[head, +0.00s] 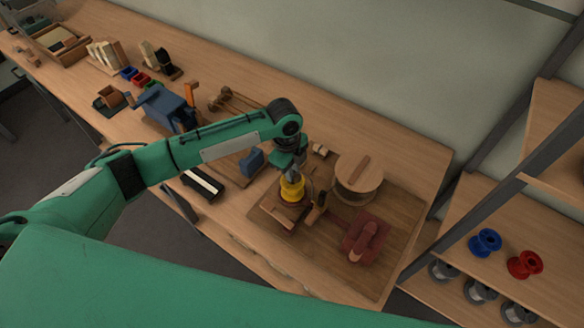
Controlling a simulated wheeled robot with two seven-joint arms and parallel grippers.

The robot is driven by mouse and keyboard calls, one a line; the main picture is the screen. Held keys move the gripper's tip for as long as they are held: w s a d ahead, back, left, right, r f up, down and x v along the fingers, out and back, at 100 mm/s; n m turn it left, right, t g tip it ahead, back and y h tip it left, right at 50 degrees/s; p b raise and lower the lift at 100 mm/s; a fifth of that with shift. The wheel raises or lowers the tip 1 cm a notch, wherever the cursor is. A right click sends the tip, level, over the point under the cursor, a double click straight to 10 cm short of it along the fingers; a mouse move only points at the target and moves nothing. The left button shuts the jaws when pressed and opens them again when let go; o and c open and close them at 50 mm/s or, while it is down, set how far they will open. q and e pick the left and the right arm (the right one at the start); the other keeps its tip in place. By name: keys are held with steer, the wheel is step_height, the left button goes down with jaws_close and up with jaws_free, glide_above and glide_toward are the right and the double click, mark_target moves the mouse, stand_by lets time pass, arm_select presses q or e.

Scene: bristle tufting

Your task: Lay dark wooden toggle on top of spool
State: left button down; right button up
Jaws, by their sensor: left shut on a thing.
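My left gripper (293,174) points down at the yellow spool (292,190) and is shut on it; the fingertips are small and partly hidden. The yellow spool is over a round dark piece on the wooden board, and I cannot tell whether it touches it. A large pale wooden spool (347,192) stands upright to the right of the gripper. My right gripper is not in view.
A dark red block with a handle (366,238) sits on the board (345,270), right of a short wooden-handled tool (318,203). A blue vise-like device (167,106) stands farther left. Blue (485,242) and red (524,264) spools sit on the right shelf. The board's front right is clear.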

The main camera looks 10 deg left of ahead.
arm_select(q)
steer(key=shift+p, duration=0.4)
steer(key=shift+f, duration=0.2)
stand_by(0.6)
steer(key=shift+f, duration=0.55)
stand_by(0.4)
steer(key=shift+f, duration=0.2)
steer(key=c, duration=1.3)
jaws_free()
